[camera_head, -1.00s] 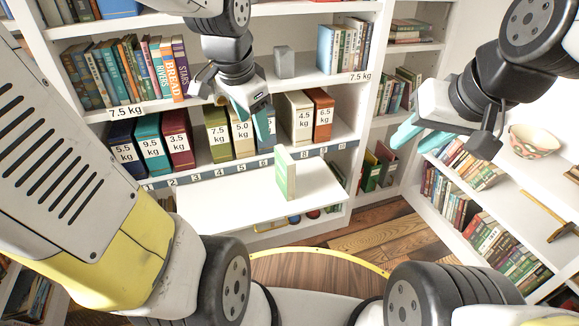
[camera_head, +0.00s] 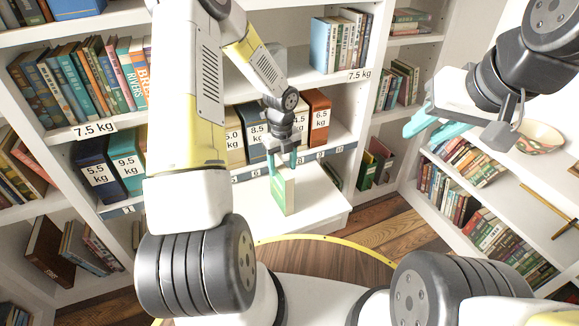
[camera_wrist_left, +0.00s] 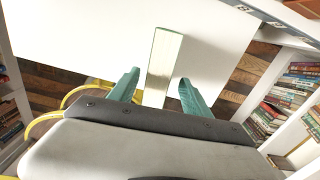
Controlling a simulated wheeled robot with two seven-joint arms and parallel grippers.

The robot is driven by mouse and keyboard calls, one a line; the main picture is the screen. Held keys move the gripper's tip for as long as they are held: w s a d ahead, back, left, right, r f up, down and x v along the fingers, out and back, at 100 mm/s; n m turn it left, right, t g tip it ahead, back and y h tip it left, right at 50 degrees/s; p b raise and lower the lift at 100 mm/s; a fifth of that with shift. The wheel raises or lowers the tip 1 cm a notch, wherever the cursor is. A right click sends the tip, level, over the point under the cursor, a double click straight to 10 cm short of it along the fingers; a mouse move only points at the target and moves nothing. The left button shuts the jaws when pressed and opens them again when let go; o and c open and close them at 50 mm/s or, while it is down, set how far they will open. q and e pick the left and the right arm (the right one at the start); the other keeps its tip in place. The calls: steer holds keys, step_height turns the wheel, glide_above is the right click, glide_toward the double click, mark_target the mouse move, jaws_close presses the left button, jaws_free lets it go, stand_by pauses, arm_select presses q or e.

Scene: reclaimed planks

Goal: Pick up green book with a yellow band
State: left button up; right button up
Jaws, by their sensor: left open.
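A green book (camera_head: 284,193) with a pale page edge stands upright on the white pull-out shelf (camera_head: 318,205). I cannot make out a yellow band clearly. My left gripper (camera_head: 283,160) is open, pointing down at the book's top. In the left wrist view the book (camera_wrist_left: 162,60) stands between and just beyond the two teal fingers (camera_wrist_left: 157,88), with a gap on each side. My right gripper (camera_head: 424,124) is open and empty, in the air at the right, well away from the book.
Behind the shelf, a bookcase holds weight-labelled binders, such as a brown one (camera_head: 318,115), and rows of books (camera_head: 340,42). My left arm hides part of it. At right, another bookcase (camera_head: 480,190) carries a patterned bowl (camera_head: 540,137). The shelf around the book is clear.

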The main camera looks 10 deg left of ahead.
mark_target(281, 186)
arm_select(q)
steer(key=f, duration=0.6)
steer(key=shift+a, duration=0.3)
jaws_close()
steer(key=shift+w, duration=0.1)
